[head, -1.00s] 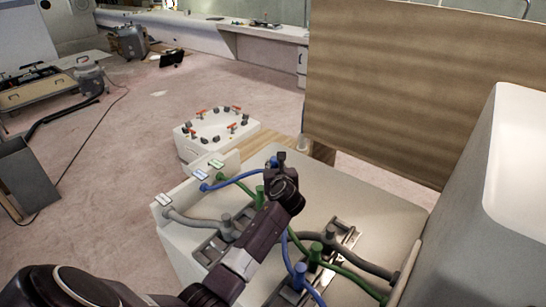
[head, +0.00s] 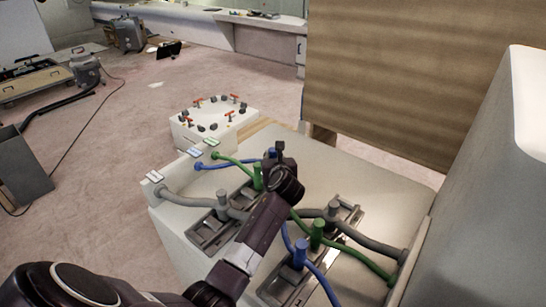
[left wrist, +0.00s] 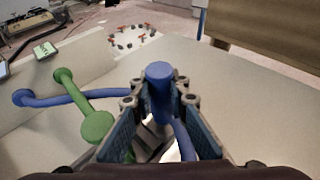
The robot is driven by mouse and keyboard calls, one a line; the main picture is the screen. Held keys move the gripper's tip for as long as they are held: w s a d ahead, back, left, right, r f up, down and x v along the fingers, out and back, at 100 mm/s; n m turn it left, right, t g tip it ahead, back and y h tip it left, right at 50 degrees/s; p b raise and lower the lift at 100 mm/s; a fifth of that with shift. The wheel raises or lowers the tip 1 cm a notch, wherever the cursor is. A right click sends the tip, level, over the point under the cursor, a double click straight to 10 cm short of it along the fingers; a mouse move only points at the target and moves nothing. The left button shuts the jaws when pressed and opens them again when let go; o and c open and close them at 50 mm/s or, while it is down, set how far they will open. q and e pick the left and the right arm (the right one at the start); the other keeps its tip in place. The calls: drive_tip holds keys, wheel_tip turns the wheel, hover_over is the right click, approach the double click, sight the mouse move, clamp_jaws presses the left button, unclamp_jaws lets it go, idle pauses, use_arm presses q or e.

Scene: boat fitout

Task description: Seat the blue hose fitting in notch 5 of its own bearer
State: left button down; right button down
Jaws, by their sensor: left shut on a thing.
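My left gripper (head: 279,158) is shut on a blue hose fitting, which stands upright between the fingers in the left wrist view (left wrist: 159,82). In the head view the fitting is mostly hidden by the gripper. Its blue hose (head: 225,165) runs from the left panel. The gripper is above the far end of the left bearer (head: 205,236). That bearer holds a grey fitting (head: 223,198) and a green fitting (head: 257,178). The arm hides part of it, and I cannot read notch numbers. My right gripper is not in view.
A right bearer (head: 349,216) holds grey (head: 334,208), green (head: 317,235) and blue (head: 300,253) fittings with hoses. White, blue and green labels stand on the left panel. A tall white block (head: 485,160) and wooden panel (head: 400,80) bound the right and back.

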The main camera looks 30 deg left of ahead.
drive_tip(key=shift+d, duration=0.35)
use_arm(q)
drive_tip(key=shift+f, duration=0.55)
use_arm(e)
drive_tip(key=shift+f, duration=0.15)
use_arm(q)
drive_tip(key=c, duration=1.9)
unclamp_jaws()
drive_tip(key=shift+o, duration=0.5)
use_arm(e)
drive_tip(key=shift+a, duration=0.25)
